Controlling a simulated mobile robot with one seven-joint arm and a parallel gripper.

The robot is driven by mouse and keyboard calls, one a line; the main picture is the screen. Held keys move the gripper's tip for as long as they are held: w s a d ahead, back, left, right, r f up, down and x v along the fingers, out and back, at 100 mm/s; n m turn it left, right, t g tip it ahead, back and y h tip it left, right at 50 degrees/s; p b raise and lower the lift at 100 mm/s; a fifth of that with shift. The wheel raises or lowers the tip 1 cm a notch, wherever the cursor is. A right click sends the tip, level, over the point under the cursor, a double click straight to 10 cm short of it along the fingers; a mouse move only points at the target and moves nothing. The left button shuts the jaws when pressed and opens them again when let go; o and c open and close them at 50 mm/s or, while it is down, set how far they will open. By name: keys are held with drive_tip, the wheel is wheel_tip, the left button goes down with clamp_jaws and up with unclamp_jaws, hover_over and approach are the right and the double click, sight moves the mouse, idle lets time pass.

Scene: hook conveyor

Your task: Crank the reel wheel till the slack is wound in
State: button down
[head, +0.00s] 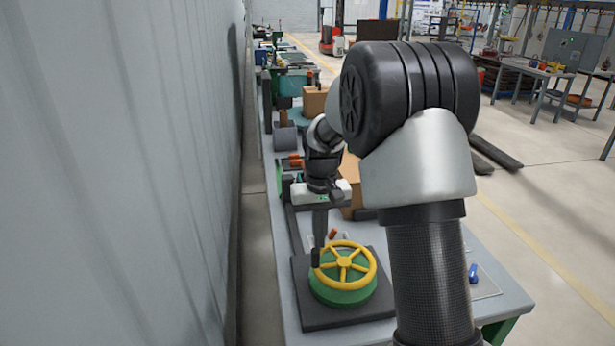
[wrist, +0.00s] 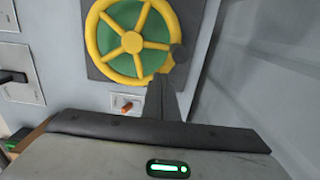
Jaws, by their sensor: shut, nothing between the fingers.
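The reel wheel is a yellow spoked wheel (head: 343,262) on a green drum (head: 343,292), mounted on a dark square plate (head: 322,318) on the bench. The wheel (wrist: 131,42) also shows at the top of the wrist view. My gripper (head: 320,228) points down at that rim, fingers together and empty. Its fingers (wrist: 163,92) are close to the knob; whether they touch it I cannot tell. No slack line is discernible.
A grey wall (head: 130,170) runs close along the left. The bench (head: 283,290) holds cardboard boxes (head: 314,101) further back. A small orange-handled item (wrist: 125,104) lies near the plate. A blue item (head: 473,272) lies at the bench's right.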

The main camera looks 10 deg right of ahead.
sight(315, 248)
drive_tip(key=shift+f, duration=0.35)
drive_tip(key=shift+s+a+b, duration=0.2)
drive_tip(key=shift+s+a, duration=0.25)
drive_tip(key=shift+s, duration=0.35)
drive_tip(key=shift+s+a+b, duration=0.2)
drive_tip(key=shift+s+a, duration=0.2)
drive_tip(key=shift+s, duration=0.4)
drive_tip(key=shift+s+d+b, duration=0.1)
drive_tip(key=shift+s+b, duration=0.2)
drive_tip(key=shift+s, duration=1.5)
drive_tip(key=shift+s, duration=0.1)
